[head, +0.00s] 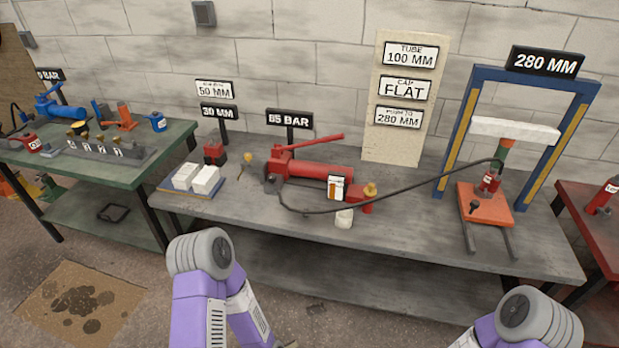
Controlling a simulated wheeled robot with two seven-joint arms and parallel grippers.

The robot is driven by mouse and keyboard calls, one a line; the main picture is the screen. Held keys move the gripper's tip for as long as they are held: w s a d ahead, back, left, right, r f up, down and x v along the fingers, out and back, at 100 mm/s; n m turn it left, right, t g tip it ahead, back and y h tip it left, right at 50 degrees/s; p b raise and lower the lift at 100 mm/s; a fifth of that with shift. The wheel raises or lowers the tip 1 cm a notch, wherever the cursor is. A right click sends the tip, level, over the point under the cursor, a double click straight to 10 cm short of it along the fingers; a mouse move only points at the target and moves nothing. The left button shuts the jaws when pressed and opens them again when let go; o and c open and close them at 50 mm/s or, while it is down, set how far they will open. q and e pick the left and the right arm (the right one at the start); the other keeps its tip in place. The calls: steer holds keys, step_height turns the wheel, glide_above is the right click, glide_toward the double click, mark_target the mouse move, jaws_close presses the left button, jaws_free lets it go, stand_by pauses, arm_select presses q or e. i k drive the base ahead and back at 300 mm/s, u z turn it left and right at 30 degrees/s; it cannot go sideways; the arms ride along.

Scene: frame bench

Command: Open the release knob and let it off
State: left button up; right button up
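A red hand pump (315,171) lies on the grey bench (420,265), its lever (315,142) slanting up to the right. A small brass-yellow knob (370,189) stands on the red block at its right end. I cannot tell for sure that this is the release knob, or how far it is turned. My two purple arms show at the bottom; neither gripper is visible.
A gauge-like box (337,187) and a white container (344,218) are by the pump. White blocks (206,180) lie at the bench's left. Signs (289,119) stand behind. A green bench (115,172) is left, a red one (590,225) right. The front middle is clear.

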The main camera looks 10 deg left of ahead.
mark_target(272, 178)
steer(key=k, duration=0.65)
steer(key=u, duration=0.7)
steer(key=i, duration=0.85)
steer(key=u, duration=0.65)
steer(key=i, duration=1.15)
steer(key=z, duration=0.3)
